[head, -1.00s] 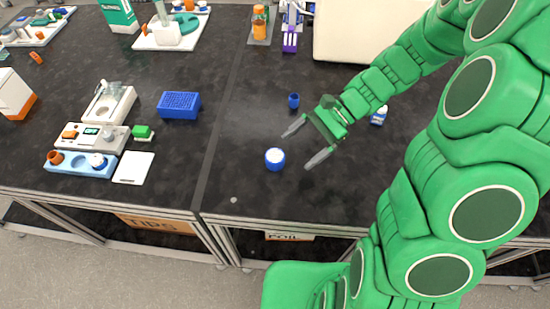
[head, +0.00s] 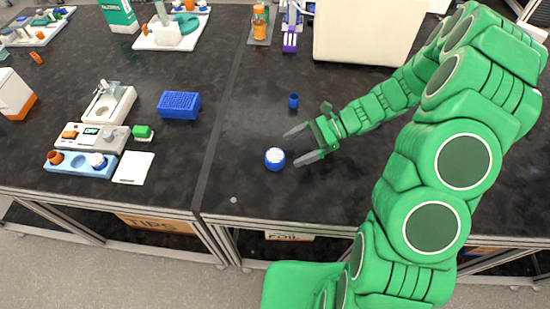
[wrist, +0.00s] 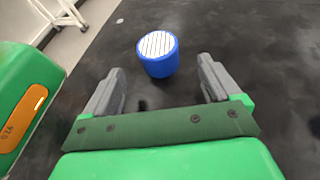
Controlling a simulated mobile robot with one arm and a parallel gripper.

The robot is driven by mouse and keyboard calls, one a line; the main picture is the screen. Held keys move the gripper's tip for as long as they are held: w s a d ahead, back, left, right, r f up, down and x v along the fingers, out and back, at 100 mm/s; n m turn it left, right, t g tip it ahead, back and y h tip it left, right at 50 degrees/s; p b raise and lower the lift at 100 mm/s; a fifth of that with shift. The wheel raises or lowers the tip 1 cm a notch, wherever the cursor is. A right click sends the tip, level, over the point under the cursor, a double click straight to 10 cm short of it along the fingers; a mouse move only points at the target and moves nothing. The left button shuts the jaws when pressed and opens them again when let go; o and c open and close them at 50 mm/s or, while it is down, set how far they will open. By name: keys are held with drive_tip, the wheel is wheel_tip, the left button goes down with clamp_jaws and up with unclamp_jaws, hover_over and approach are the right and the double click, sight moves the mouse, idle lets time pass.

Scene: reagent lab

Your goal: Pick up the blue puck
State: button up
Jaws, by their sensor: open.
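The blue puck (head: 275,160) is a short blue cylinder with a white top, standing upright on the black bench. In the wrist view the puck (wrist: 158,55) lies just ahead of the fingertips, roughly midway between them, and its white top shows ridges. My gripper (head: 292,146) is open and empty, low over the bench at the puck's right. In the wrist view my gripper (wrist: 159,75) has one grey finger on each side, and neither finger appears to touch the puck.
A small dark blue cup (head: 293,101) stands behind the puck. A blue rack (head: 179,106) and a white card (head: 134,168) lie to the left. A large cream box (head: 365,35) is at the back. The bench's front edge is near the puck, and the bench around it is mostly clear.

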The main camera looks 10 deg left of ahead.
sight(276, 155)
drive_tip(key=shift+r+x, duration=0.2)
drive_tip(key=shift+x, duration=3.55)
drive_tip(key=shift+s, duration=0.1)
drive_tip(key=shift+c, duration=0.3)
drive_tip(key=c, duration=1)
drive_tip(key=shift+r, duration=0.1)
drive_tip(key=shift+r, duration=0.5)
wheel_tip(276, 155, up, 2)
drive_tip(key=s+d+r, duration=0.2)
drive_tip(key=s+r, duration=0.1)
drive_tip(key=s, duration=0.1)
drive_tip(key=s+d+r, duration=0.1)
drive_tip(key=s+r, duration=0.2)
drive_tip(key=s, duration=0.1)
drive_tip(key=s+d+r, duration=0.2)
drive_tip(key=s+r, duration=0.1)
drive_tip(key=s, duration=0.1)
drive_tip(key=shift+s+d+r, duration=0.35)
